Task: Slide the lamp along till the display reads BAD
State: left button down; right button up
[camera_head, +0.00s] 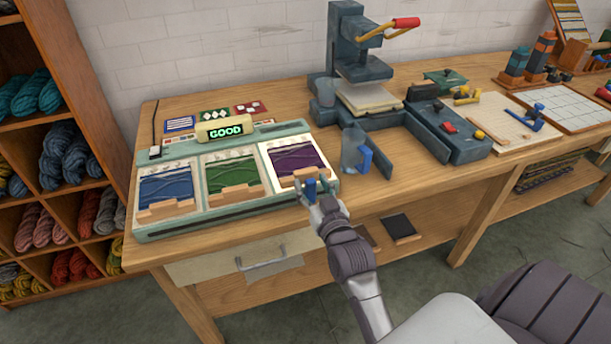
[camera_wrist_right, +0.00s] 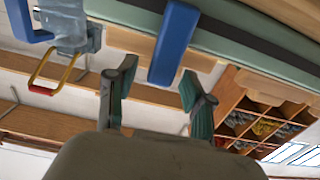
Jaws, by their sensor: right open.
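A pale green unit on the bench (camera_head: 235,208) holds three framed cards, blue, green and purple, each with a wooden tab. Its display (camera_head: 226,131) reads GOOD in green. The purple card (camera_head: 296,158) at the right looks brightest; I cannot make out a separate lamp. My right gripper (camera_head: 318,187) is open at the unit's front right corner, by the purple card's tab. In the right wrist view, a blue bar (camera_wrist_right: 174,42) stands beyond and between the open fingers of this gripper (camera_wrist_right: 152,88); contact is not visible. My left gripper is out of view.
A clear jug (camera_head: 351,152) with a blue handle stands just right of the unit, close to my right gripper. A dark press (camera_head: 345,50) stands behind it. Wool shelves (camera_head: 50,140) are at the left. A bare bench strip (camera_head: 395,165) lies right of the jug.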

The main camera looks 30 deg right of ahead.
jog(key=shift+w, duration=0.1)
jog(key=shift+r, duration=0.15)
grip_shut()
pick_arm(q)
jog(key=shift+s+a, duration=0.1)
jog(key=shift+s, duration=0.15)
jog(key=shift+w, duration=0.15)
